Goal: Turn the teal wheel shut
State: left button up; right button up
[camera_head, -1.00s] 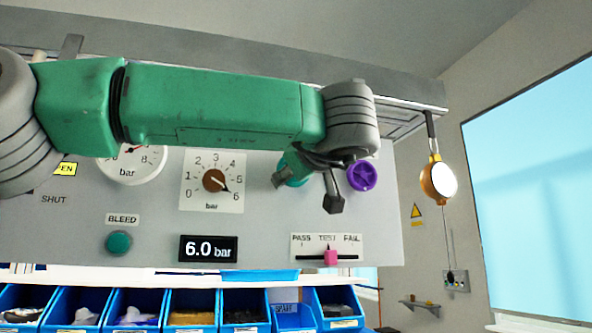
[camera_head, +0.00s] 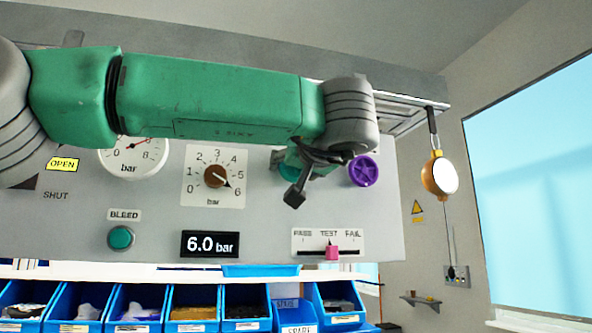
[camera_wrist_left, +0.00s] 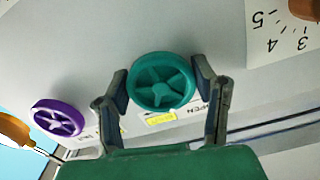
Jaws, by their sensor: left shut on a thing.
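The teal wheel (camera_wrist_left: 162,82) is a spoked round handwheel on the grey panel, central in the left wrist view. In the head view only a bit of its rim (camera_head: 289,163) shows behind my gripper. My left gripper (camera_wrist_left: 160,76) is shut on the wheel, one finger on each side of its rim. In the head view my left gripper (camera_head: 305,172) hangs at the end of the green arm, one dark finger slanting down to the left. A yellow label (camera_wrist_left: 161,118) sits beside the wheel, with part of "OPEN" readable near it. My right gripper is not in view.
A purple wheel (camera_head: 363,171) is close to the right of the teal one. A brown knob (camera_head: 214,176) on a dial, a pink slider (camera_head: 331,252) and a green BLEED button (camera_head: 121,238) are on the panel. Blue bins (camera_head: 246,311) stand below. A gold lamp (camera_head: 440,176) hangs at right.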

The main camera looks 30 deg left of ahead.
pick_arm(q)
jog(key=shift+f, duration=0.3)
jog(key=o, duration=1.2)
jog(key=shift+w+r, duration=0.1)
jog(key=shift+w, duration=0.05)
jog(key=shift+d, duration=0.1)
jog(key=v, duration=1.2)
